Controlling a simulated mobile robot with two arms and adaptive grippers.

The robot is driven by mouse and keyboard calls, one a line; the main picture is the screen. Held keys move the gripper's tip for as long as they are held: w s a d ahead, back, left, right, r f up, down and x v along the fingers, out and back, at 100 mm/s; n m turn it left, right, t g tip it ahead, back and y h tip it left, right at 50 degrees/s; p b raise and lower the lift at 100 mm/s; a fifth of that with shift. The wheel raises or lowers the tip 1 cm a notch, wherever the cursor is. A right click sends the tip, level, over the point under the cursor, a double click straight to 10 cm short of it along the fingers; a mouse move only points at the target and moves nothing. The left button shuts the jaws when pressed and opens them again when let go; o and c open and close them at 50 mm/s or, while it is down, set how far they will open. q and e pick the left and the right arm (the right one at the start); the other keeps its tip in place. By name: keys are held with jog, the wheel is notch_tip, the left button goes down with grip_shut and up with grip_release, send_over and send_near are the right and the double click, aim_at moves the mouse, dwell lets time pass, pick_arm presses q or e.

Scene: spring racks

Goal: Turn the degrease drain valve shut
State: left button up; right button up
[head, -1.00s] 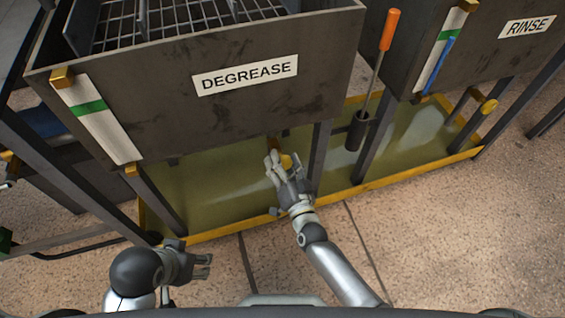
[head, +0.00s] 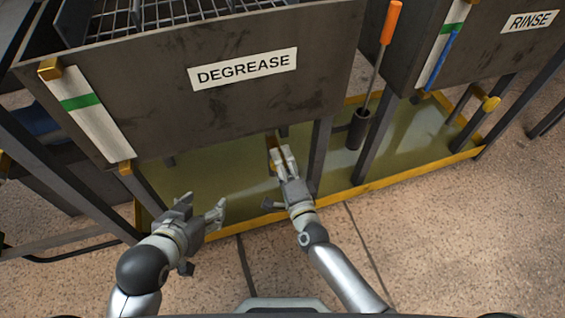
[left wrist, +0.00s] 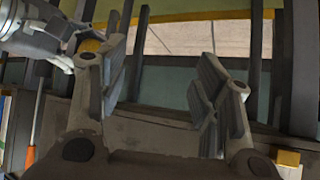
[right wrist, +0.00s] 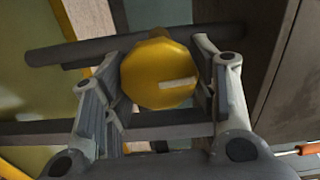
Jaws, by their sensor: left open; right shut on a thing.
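The degrease tank (head: 240,105) is a dark box with a DEGREASE label. Its drain valve (head: 272,142) is a yellow knob under the front, mostly hidden by my right gripper (head: 283,157). In the right wrist view the yellow valve knob (right wrist: 150,65) has a white mark lying nearly level in the picture. My right gripper (right wrist: 160,90) is shut on the knob, one finger on each side. My left gripper (head: 205,208) is open and empty, left of the valve. In the left wrist view, the valve (left wrist: 90,45) shows partly behind a finger of my left gripper (left wrist: 165,75).
A yellow-edged tray (head: 370,187) with greenish liquid lies under the tanks. Dark legs (head: 320,155) stand beside my right gripper. The rinse tank's yellow knob (head: 491,104) is at the right.

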pick_arm(q)
jog(key=shift+w+d+r+t, duration=0.25)
jog(key=shift+w+r+t, duration=0.25)
jog(key=shift+w+r, duration=0.2)
pick_arm(e)
jog(key=shift+f+m, duration=0.1)
jog(key=shift+m, duration=0.5)
jog(key=o, duration=1)
jog(key=v, duration=1.2)
